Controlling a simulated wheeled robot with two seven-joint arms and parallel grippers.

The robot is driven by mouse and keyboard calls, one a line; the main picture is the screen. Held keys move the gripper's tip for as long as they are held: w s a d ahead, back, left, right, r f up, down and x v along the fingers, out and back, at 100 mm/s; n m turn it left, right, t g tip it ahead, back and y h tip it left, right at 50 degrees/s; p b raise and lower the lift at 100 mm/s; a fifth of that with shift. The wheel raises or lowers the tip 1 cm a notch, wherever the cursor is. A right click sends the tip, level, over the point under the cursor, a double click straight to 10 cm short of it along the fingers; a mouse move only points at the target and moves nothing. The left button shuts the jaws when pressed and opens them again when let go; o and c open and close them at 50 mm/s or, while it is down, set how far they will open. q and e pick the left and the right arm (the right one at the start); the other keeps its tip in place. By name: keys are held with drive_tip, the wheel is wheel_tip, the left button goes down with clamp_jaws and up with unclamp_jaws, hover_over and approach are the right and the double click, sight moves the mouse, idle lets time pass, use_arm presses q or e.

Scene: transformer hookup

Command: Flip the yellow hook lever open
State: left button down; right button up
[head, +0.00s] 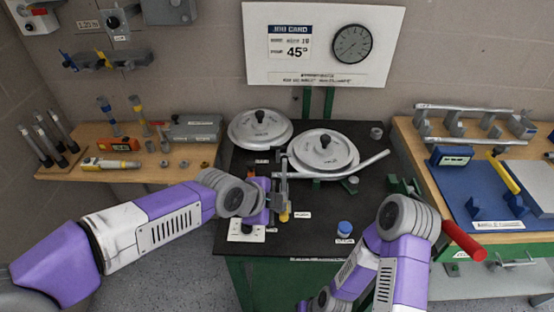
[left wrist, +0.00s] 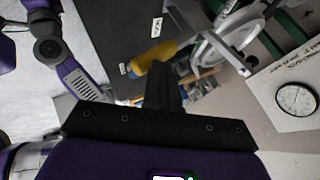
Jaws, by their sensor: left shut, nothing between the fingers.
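The yellow hook lever (head: 284,217) shows as a small yellow end at the foot of an upright grey bar (head: 284,178) on the black bench top. It also shows in the left wrist view (left wrist: 150,57), just beyond the dark fingers. My left gripper (head: 274,203) is beside it, on its left. In the left wrist view the fingers (left wrist: 163,88) are together with nothing between them. They overlap the yellow part in the picture; I cannot tell whether they touch it.
Two round grey lids (head: 260,127) and (head: 323,151) lie behind on the bench top (head: 320,235). A blue-capped jar (head: 344,229) stands front right. A red handle (head: 464,240) sticks out at the right.

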use_arm(q)
drive_tip(key=shift+s+a+f, duration=0.1)
drive_tip(key=shift+s+f, duration=0.15)
drive_tip(key=shift+f, duration=0.3)
drive_tip(key=p+v, duration=0.5)
drive_tip(key=v, duration=0.8)
drive_tip(key=shift+w+d+r, duration=0.15)
drive_tip(key=shift+d+r, duration=0.1)
drive_tip(key=shift+d, duration=0.1)
